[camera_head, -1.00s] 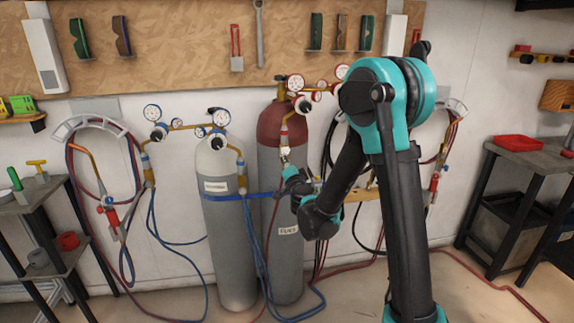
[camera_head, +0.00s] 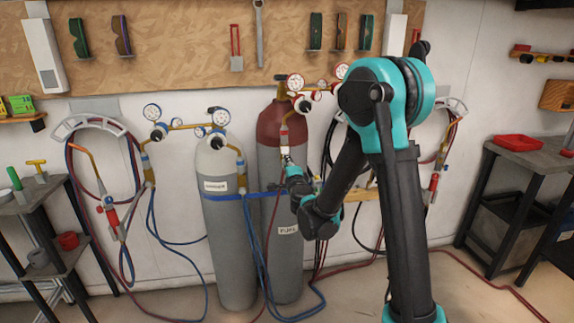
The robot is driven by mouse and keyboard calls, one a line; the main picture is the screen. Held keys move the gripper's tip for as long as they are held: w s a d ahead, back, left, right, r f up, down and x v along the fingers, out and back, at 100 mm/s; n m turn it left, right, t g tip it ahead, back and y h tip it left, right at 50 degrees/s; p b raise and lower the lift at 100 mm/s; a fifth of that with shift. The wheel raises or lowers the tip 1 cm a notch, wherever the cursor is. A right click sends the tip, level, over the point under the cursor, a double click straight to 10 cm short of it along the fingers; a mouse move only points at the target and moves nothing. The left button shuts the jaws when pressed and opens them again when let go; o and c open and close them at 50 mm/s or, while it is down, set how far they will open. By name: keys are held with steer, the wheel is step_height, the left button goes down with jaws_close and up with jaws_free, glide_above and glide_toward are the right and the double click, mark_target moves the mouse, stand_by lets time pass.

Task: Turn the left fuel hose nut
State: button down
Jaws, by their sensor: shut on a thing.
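The red-topped fuel cylinder (camera_head: 283,125) stands at the middle, with its regulator and gauges (camera_head: 296,82) on top. A brass hose fitting (camera_head: 284,134) hangs below the left end of the regulator, in front of the red shoulder. My gripper (camera_head: 286,157) reaches up to the lower end of this fitting and is shut on the left fuel hose nut there. The fingers and the nut are very small and largely hidden, so the nut's angle cannot be told. A red hose (camera_head: 271,225) runs down below the gripper.
A grey cylinder (camera_head: 228,240) with blue hoses stands close on the left. A blue strap (camera_head: 225,197) crosses the cylinders. Coiled hoses and torches hang on both sides. A shelf (camera_head: 40,207) stands at left and a dark bench (camera_head: 510,160) at right.

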steer(key=c, duration=1.3)
jaws_free()
steer(key=v, duration=1.2)
steer(key=shift+d+r, duration=0.1)
